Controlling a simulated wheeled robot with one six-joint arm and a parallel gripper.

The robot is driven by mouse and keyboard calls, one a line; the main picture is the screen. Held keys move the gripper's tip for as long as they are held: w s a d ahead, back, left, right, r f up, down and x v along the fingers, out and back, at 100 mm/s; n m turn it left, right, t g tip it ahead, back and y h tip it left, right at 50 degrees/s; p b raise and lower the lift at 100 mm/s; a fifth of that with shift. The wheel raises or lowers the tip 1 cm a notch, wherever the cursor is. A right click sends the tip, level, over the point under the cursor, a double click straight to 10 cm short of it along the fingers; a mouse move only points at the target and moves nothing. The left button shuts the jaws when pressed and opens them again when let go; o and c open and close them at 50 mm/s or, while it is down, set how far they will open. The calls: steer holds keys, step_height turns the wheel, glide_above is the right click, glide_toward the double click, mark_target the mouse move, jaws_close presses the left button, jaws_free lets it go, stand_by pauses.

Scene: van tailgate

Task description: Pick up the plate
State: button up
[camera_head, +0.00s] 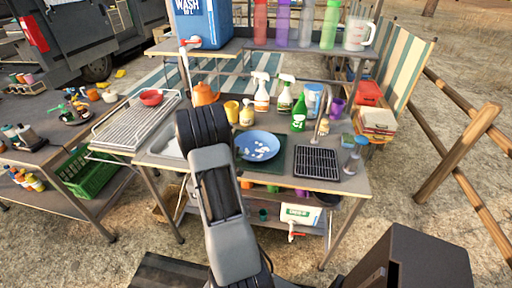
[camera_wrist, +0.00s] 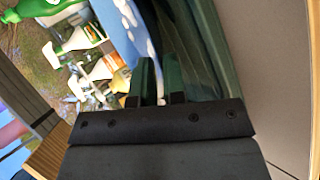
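The plate (camera_head: 262,140) is blue with white spots or scraps on it. It lies on a dark green mat (camera_head: 279,161) on the metal work table, right of my arm. In the wrist view the plate (camera_wrist: 118,28) shows at the top, and its edge runs down towards my gripper (camera_wrist: 160,82). The two fingers stand apart, with a narrow strip of the plate's edge seen at the gap. I cannot tell whether they touch it. In the head view my arm hides the gripper.
A black drying grid (camera_head: 316,162) lies right of the plate. Spray bottles (camera_head: 262,97), a green bottle (camera_head: 299,113) and a yellow cup (camera_head: 231,111) stand behind it. A tap (camera_head: 319,127) rises at the back right. A sink (camera_head: 168,143) is at the left.

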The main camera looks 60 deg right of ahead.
steer(key=shift+s+d+f, duration=0.15)
steer(key=shift+d+f, duration=0.15)
steer(key=shift+d, duration=0.15)
steer(key=shift+c, duration=0.2)
jaws_close()
steer(key=shift+r, duration=0.15)
